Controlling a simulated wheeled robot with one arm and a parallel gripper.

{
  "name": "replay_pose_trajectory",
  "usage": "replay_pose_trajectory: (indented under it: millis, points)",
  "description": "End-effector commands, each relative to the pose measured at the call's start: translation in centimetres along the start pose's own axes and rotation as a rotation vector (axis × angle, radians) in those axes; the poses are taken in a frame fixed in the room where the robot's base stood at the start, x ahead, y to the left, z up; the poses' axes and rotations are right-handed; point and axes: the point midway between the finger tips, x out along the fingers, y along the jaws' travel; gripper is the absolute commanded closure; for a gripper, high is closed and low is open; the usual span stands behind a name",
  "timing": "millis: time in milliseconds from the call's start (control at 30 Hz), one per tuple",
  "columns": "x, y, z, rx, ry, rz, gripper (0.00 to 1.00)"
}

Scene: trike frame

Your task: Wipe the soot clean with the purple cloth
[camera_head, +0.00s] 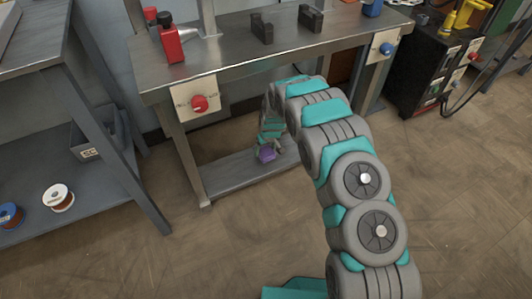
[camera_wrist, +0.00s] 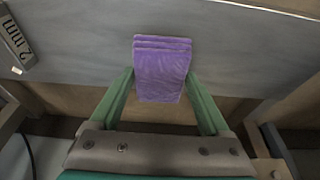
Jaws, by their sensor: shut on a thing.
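The purple cloth (camera_wrist: 161,72) is a folded pad held between the two green fingers of my gripper (camera_wrist: 160,88) in the wrist view. In the head view the cloth (camera_head: 267,154) shows below my gripper (camera_head: 271,143), just above or at the grey lower shelf (camera_head: 230,177) of the workbench. I cannot tell whether the cloth touches the shelf. In the wrist view a grey metal surface (camera_wrist: 240,60) lies behind the cloth. I make out no soot in either view.
The workbench top (camera_head: 220,62) carries a red bottle (camera_head: 168,40) and black brackets (camera_head: 262,28). A shelf rack with spools (camera_head: 58,197) stands left. The floor in front is clear.

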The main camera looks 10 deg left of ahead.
Motion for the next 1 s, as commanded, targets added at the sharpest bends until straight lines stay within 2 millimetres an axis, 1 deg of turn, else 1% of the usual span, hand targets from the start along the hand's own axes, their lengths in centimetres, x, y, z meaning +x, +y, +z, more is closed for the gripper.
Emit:
replay_pose_trajectory:
  millis: [200, 600, 733, 1000]
  points:
    - [-1.9, 0.1, -0.8, 0.001, -0.002, 0.000, 0.72]
    - [-5.0, 0.4, -2.2, 0.005, -0.001, 0.001, 0.72]
    - [-5.3, 0.4, -2.3, 0.005, -0.002, 0.000, 0.72]
    - [-5.4, 0.4, -2.3, 0.005, -0.003, 0.000, 0.72]
